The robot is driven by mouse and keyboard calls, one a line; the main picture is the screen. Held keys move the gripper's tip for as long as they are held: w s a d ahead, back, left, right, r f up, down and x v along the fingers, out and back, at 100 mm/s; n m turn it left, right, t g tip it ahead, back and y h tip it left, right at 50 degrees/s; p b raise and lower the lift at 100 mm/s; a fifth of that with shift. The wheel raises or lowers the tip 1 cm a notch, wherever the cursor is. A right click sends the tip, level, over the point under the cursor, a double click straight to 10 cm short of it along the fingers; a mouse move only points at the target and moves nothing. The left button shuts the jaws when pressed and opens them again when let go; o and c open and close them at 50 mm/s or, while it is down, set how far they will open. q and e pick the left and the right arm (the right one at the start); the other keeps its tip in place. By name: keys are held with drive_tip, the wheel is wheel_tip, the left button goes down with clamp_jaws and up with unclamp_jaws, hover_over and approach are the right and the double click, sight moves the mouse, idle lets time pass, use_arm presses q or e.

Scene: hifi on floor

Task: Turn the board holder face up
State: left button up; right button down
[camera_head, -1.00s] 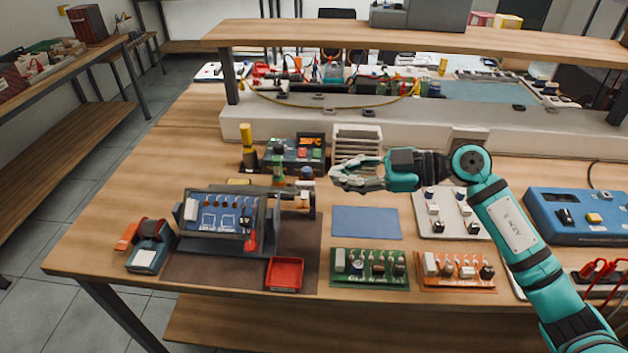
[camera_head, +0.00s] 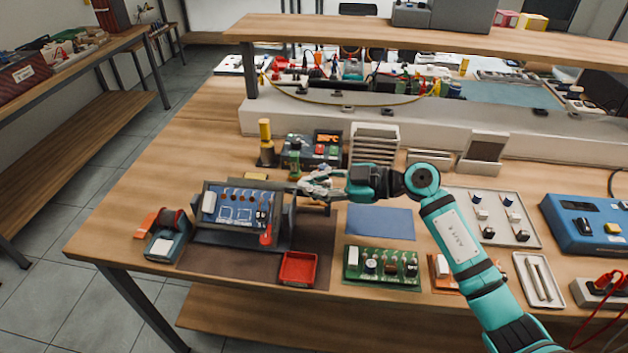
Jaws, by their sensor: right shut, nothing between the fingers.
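The board holder (camera_head: 284,228) stands on a brown mat at the left of the workbench. It is a dark frame with a blue circuit board (camera_head: 235,208) in it, tilted, with the board's component side toward me. My right gripper (camera_head: 304,187) is at the holder's right end, just behind and above its side support. Its fingers are shut and empty. Whether they touch the holder I cannot tell, and the gripper hides part of that end. My left gripper is out of view.
A red tray (camera_head: 298,269) sits at the mat's front right. A solder spool unit (camera_head: 168,238) stands left of the holder. A green board (camera_head: 382,267) and a blue pad (camera_head: 380,222) lie to the right. A station (camera_head: 313,150) and a yellow-topped tool (camera_head: 265,142) stand behind.

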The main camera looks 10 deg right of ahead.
drive_tip(key=w+m+p, duration=0.1)
drive_tip(key=p, duration=0.3)
drive_tip(key=w+f+m+g+p, duration=0.1)
drive_tip(key=m+p, duration=0.1)
drive_tip(key=p, duration=0.2)
drive_tip(key=shift+d+f, duration=0.15)
drive_tip(key=shift+d, duration=0.2)
drive_tip(key=s+d+r+p, duration=0.1)
drive_tip(key=s+d+r, duration=0.1)
drive_tip(key=d+r, duration=0.4)
drive_tip(key=d, duration=0.3)
drive_tip(key=shift+d+r+p, duration=0.15)
drive_tip(key=shift+d+p, duration=0.1)
drive_tip(key=shift+p, duration=0.1)
